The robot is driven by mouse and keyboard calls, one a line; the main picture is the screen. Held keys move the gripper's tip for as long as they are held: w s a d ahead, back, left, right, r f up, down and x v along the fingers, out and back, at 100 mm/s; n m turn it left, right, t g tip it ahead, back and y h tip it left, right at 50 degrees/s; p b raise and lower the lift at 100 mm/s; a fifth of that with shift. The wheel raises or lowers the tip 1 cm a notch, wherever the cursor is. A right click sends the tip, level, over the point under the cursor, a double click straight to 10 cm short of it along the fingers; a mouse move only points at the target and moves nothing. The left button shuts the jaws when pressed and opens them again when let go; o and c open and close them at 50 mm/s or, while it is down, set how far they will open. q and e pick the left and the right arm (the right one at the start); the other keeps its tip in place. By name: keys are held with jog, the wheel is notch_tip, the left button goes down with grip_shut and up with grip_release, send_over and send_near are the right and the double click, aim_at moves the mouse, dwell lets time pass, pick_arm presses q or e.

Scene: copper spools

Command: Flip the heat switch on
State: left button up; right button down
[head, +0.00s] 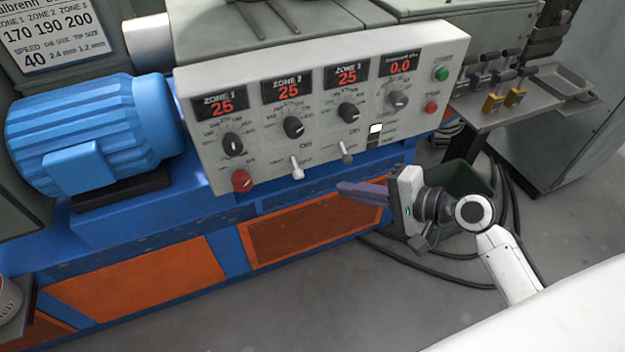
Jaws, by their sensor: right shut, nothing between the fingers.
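A light grey control panel (300,75) fills the upper middle of the head view. Low on it are two toggle switches, a pale left toggle (297,170) and a greyer right toggle (346,152). Both levers point down, with an ON label above each. I cannot read which one is marked heat. A white and black part (376,130) sits to their right. My right gripper (345,188) is shut and empty, its fingers pointing left, in front of and below the panel, below the right toggle and apart from both toggles. My left gripper is out of view.
The panel also holds a red knob (241,181), several dark dials, red displays, a green button (441,74) and a red stop button (431,107). A blue motor (90,135) is at left. A dark bin (468,185) and cables lie behind my right arm.

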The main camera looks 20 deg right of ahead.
aim_at(295, 167)
jog(key=r, duration=0.1)
jog(key=w+r+m+y, duration=0.1)
jog(key=r, duration=0.1)
jog(key=shift+d+t, duration=0.15)
jog(key=shift+t, duration=0.15)
jog(key=shift+f, duration=0.1)
jog(key=b+x, duration=0.1)
jog(key=x, duration=0.9)
jog(key=shift+b, duration=0.3)
